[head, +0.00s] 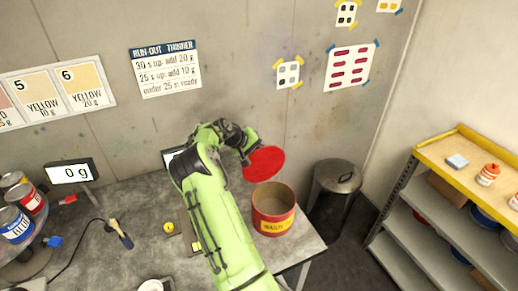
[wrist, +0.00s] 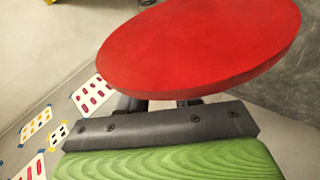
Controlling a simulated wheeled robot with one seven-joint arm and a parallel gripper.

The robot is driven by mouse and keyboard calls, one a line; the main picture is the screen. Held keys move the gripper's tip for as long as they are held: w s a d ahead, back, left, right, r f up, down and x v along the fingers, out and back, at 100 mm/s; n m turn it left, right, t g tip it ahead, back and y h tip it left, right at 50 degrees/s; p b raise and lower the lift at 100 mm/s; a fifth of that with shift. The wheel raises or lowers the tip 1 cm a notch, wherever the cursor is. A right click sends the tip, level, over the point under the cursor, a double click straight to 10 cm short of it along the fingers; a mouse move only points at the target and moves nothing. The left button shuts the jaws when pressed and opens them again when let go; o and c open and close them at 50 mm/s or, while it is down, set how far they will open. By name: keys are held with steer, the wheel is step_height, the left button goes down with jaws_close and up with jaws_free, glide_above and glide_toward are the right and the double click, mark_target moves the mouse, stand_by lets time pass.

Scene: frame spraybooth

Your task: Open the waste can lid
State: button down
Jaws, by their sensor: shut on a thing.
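The red waste can (head: 272,222) stands on the right end of the grey bench, with a yellow label on its front. Its mouth is uncovered and the pale inside shows. The round red lid (head: 264,163) is tilted above the can's back edge, apart from the rim as far as I can see. My gripper (head: 246,155) is shut on the lid, behind and left of it. In the wrist view the lid (wrist: 200,45) fills the upper middle, just beyond my gripper (wrist: 160,104). The lid hides the fingertips and what they pinch.
A grey metal bin (head: 336,182) stands on the floor right of the bench. A shelf unit (head: 445,165) with bottles is at the far right. A brush (head: 121,234), a scale display (head: 70,172) and paint cans (head: 15,222) are at the left.

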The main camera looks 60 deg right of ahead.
stand_by(0.3)
steer(key=c, duration=0.9)
jaws_free()
steer(key=shift+o, duration=0.2)
steer(key=b+v, duration=0.1)
steer(key=v, duration=1.4)
steer(key=shift+a+r+b, duration=0.25)
steer(key=shift+r+b, duration=0.05)
steer(key=shift+b, duration=0.05)
steer(key=shift+o, duration=0.3)
